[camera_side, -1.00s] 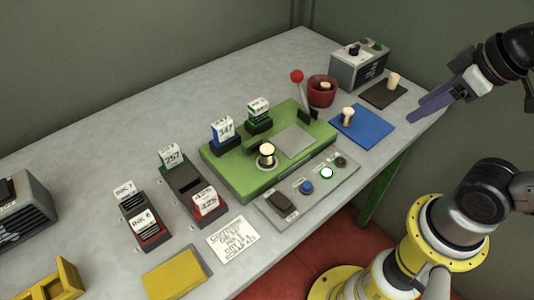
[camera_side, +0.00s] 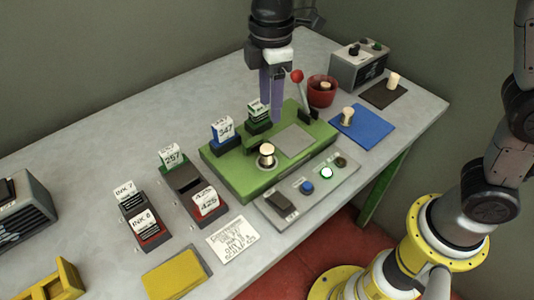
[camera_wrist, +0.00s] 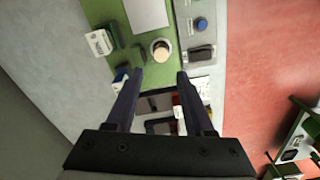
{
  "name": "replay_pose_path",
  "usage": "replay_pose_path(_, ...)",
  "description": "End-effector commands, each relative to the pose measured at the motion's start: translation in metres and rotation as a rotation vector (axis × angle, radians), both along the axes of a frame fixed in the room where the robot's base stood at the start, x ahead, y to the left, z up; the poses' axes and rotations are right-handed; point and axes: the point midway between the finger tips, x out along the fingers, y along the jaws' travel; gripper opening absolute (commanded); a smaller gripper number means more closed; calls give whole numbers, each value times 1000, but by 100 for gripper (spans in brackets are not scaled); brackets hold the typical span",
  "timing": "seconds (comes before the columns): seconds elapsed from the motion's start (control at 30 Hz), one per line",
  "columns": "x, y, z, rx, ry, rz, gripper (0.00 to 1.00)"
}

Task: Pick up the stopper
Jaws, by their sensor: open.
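Several pale cork stoppers are in the side view. Another stopper (camera_side: 347,114) is on the blue mat (camera_side: 368,128), one (camera_side: 394,79) is on the dark mat (camera_side: 380,97), and one (camera_side: 325,86) is in the red bowl (camera_side: 320,98). My gripper (camera_side: 275,116) is open and empty, pointing down above the back of the green machine. In the wrist view the machine's stopper (camera_wrist: 161,49) shows just beyond the gap between my open fingertips (camera_wrist: 160,74).
A red-knobbed lever (camera_side: 297,77) stands at the machine's back right. Labelled boxes (camera_side: 222,132) stand along its back left. A button panel (camera_side: 308,188) lies in front. A grey box (camera_side: 358,66) is at the back right.

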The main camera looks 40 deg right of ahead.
Motion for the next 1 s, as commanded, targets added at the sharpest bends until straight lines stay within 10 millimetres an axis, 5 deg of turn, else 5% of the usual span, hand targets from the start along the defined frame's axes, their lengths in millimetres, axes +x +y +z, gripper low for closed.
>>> replay_pose_path(0.5, -3, 5, -78, -4, 9, 11, 53)
replay_pose_path(1.0, 0, 8, -130, -4, 9, 11, 53)
